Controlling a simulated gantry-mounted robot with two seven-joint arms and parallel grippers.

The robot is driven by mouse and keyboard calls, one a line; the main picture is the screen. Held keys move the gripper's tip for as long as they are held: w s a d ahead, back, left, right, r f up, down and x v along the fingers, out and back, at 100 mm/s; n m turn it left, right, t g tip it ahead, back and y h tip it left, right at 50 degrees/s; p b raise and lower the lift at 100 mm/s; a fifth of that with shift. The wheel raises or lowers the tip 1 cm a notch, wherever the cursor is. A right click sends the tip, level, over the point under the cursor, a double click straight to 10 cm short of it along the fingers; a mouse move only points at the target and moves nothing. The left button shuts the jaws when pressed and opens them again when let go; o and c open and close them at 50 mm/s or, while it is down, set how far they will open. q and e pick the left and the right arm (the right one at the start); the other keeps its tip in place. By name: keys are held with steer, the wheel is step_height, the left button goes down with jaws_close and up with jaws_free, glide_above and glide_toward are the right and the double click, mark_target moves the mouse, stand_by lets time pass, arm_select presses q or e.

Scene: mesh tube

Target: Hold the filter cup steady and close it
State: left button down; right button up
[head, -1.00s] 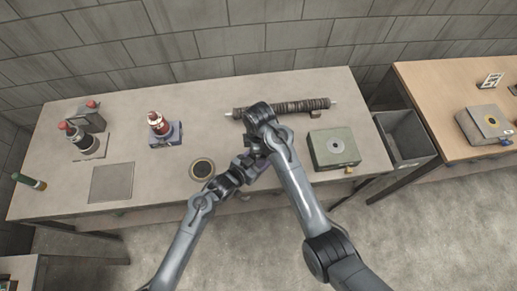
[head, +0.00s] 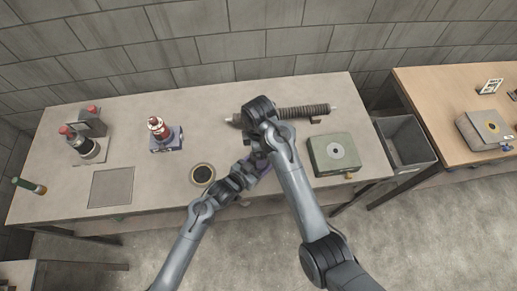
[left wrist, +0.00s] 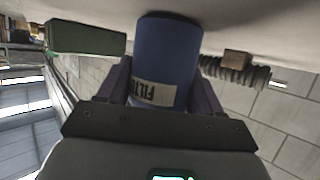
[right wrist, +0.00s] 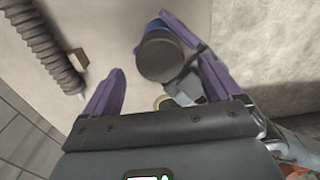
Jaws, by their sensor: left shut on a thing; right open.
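The filter cup is a blue cylinder (left wrist: 167,50) with a white label reading FILTE in the left wrist view. My left gripper (left wrist: 165,80) is shut on its sides. In the right wrist view the cup shows a round dark grey top (right wrist: 160,55) with some blue body beside it. I cannot tell whether that top is seated as a lid. My right gripper (right wrist: 158,80) is open, its purple fingers apart, with the dark top showing between and beyond them. In the head view both grippers meet near the table's front middle, and the arms hide the cup.
A ribbed mesh tube (head: 304,111) lies behind the grippers. A green box (head: 325,148) stands to the right, and a dark ring (head: 202,174) lies to the left. A red-topped device (head: 160,130) stands further left. A grey bin (head: 405,140) is beyond the table's right edge.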

steer(key=shift+o, duration=0.8)
arm_select(q)
steer(key=shift+c, duration=0.5)
jaws_free()
steer(key=shift+s, duration=0.1)
steer(key=p+v, duration=0.1)
steer(key=v, duration=0.9)
steer(key=shift+s+a+p, duration=0.3)
arm_select(e)
steer(key=shift+r, duration=0.75)
